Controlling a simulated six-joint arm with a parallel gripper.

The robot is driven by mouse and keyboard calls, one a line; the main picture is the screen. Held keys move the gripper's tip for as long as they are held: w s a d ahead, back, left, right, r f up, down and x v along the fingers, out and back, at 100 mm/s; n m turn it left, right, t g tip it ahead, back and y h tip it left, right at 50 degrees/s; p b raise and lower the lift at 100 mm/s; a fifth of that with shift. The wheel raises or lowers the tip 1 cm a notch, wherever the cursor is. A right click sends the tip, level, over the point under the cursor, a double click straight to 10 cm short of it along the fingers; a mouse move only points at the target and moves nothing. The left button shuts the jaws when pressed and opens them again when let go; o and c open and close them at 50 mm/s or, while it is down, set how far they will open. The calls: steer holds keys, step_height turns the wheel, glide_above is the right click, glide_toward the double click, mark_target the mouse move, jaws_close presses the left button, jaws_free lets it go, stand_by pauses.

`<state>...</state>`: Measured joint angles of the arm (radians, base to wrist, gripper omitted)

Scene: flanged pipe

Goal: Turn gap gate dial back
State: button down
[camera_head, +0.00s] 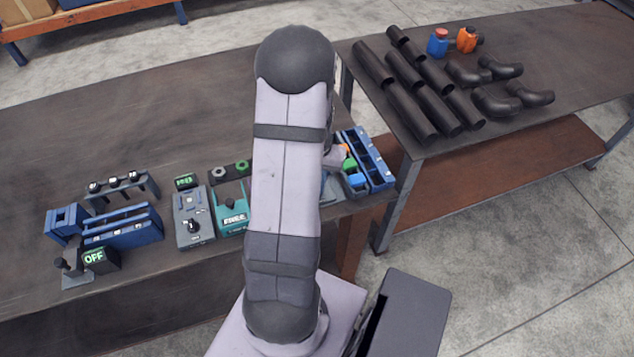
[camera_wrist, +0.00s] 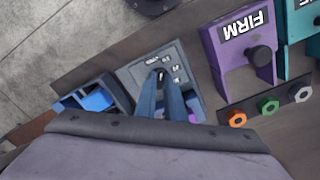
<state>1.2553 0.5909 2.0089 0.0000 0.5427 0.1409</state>
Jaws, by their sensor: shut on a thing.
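A grey dial panel (camera_wrist: 182,62) with pale markings lies below my gripper in the wrist view. My gripper (camera_wrist: 160,76) has its two blue-grey fingers over the middle of this panel, shut on a small dark dial (camera_wrist: 161,72). The fingers hide most of the dial, and I cannot read its setting.
A purple FIRM box (camera_wrist: 235,60) with a black knob and several coloured hex knobs stand beside the panel. A blue bin (camera_wrist: 72,104) is close on its other side. The head view shows another grey panel (camera_head: 187,233), a teal box (camera_head: 226,223) and a blue tray (camera_head: 376,165).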

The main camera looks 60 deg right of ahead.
steer(key=shift+r, duration=0.1)
steer(key=c, duration=1.8)
jaws_free()
steer(key=shift+c, duration=0.2)
steer(key=shift+r+b, duration=1)
steer(key=shift+r, duration=2.65)
